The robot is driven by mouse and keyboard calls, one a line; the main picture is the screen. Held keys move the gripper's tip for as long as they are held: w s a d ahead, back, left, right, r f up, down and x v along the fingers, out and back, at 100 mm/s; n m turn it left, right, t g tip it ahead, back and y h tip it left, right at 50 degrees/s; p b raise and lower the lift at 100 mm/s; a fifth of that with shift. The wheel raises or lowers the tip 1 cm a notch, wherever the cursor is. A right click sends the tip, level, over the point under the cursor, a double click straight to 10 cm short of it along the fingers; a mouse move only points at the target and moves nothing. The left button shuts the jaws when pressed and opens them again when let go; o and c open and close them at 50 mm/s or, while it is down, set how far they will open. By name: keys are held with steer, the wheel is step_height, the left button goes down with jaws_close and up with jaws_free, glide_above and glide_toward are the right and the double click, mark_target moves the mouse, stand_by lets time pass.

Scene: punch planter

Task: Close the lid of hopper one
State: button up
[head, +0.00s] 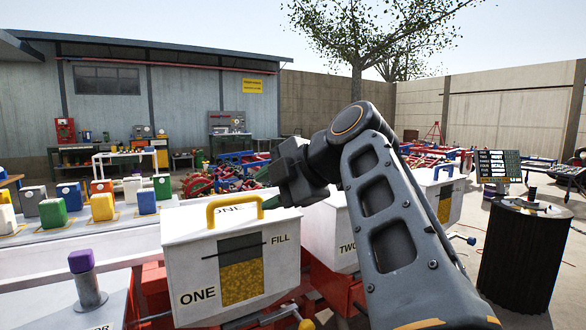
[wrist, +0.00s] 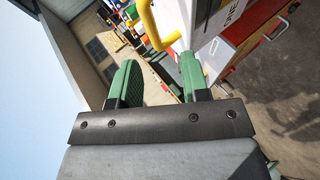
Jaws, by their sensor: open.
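Hopper one (head: 185,262) is a white box marked ONE and FILL, with a window showing yellow-brown contents. A yellow handle (head: 211,214) stands up on the lid and also shows in the wrist view (wrist: 148,27). My gripper (wrist: 160,78) has green fingers apart with nothing between them. In the head view my gripper (head: 277,198) is just behind and right of the handle, partly hidden, with no clear contact.
Hopper two (head: 322,238) stands close to the right, partly behind my arm. A purple-topped post (head: 82,262) is at front left. Coloured containers (head: 50,213) line a bench at left. A dark drum (head: 522,258) stands at right.

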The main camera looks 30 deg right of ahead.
steer(key=p+v, duration=0.1)
steer(key=v, duration=0.5)
stand_by(0.5)
